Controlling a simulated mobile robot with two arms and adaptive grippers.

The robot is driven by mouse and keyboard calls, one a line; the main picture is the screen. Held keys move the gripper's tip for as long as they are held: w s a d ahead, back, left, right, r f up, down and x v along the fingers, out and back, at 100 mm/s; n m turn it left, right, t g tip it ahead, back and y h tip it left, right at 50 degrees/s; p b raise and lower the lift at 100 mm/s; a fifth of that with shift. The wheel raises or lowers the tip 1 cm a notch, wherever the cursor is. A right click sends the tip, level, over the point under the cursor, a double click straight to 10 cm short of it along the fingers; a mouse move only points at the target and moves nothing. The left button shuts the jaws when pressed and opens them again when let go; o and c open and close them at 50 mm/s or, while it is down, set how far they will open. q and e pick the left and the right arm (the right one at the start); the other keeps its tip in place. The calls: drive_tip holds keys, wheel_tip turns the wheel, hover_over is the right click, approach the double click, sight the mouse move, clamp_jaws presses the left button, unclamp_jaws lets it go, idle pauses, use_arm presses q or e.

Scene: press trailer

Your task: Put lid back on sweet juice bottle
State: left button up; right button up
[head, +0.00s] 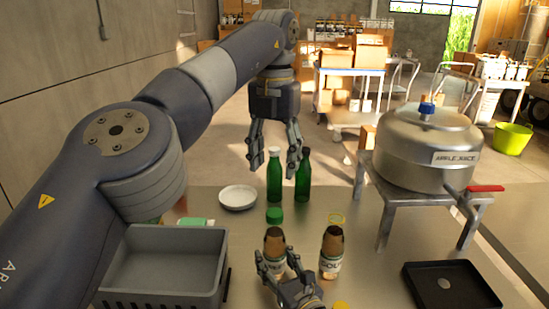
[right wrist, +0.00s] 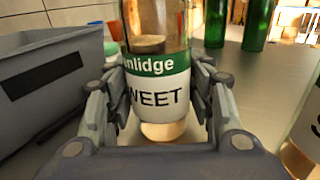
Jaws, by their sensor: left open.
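The sweet juice bottle (head: 274,243) stands at the front middle of the table, its brown top without a lid. In the right wrist view its green and white label (right wrist: 157,95) reads "WEET". My right gripper (head: 283,268) has a finger against each side of the bottle; the fingers also show in the right wrist view (right wrist: 155,100). A green lid (head: 274,215) shows just behind the bottle, apart from it. My left gripper (head: 274,168) is open and empty, pointing down above the back of the table, in front of the green bottles in the picture.
A grey bin (head: 165,265) is at left, a black tray (head: 450,287) at right. Green bottles (head: 303,178), a white plate (head: 238,197) and a metal press (head: 425,150) stand farther back.

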drive_tip(key=shift+o, duration=1.2)
drive_tip(key=v, duration=1.2)
